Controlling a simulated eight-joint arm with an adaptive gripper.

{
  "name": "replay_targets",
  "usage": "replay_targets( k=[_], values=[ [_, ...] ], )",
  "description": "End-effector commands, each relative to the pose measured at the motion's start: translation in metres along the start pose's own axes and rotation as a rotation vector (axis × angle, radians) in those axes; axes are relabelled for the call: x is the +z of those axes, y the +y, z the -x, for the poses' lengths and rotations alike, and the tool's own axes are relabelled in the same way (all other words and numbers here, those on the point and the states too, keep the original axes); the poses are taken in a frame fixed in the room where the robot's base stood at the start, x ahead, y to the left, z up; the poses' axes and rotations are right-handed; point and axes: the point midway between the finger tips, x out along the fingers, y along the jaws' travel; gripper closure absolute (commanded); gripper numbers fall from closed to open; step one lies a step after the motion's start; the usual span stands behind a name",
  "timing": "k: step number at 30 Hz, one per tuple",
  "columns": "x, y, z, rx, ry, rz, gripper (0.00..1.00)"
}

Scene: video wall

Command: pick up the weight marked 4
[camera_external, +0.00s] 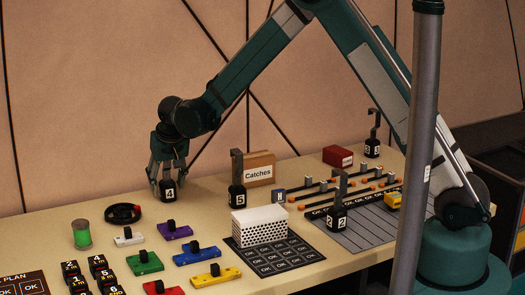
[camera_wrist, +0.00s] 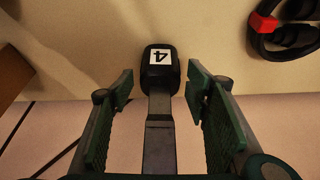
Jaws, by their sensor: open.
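The weight marked 4 (camera_external: 169,195) is a black block with a white number label, standing on the table at the back left. In the wrist view the weight (camera_wrist: 157,78) shows its label and a grey upright bar. My gripper (camera_external: 167,188) is over it from above, with fingers on both sides. In the wrist view my gripper (camera_wrist: 160,92) is open, the bar lies between the fingers, and a gap shows on each side. Other black hooked weights are marked 5 (camera_external: 237,195), 2 (camera_external: 337,218) and 3 (camera_external: 372,148).
A black ring with a red part (camera_external: 124,213) lies close in front of the weight. A green cylinder (camera_external: 82,234), coloured knobbed blocks and a white perforated box (camera_external: 259,226) stand farther forward. A "Catches" box (camera_external: 260,170) stands to the right. The wall is close behind.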

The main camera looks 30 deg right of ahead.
Motion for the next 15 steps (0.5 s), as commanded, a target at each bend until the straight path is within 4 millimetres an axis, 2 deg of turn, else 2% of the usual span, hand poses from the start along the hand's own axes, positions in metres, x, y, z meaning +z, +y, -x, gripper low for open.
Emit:
replay_targets(
  k=[7, 15],
  values=[
    [0.0000, 0.0000, 0.0001, 0.000, 0.000, 0.000, 0.52],
    [0.0000, 0.0001, 0.0001, 0.000, 0.000, 0.000, 0.88]
  ],
)
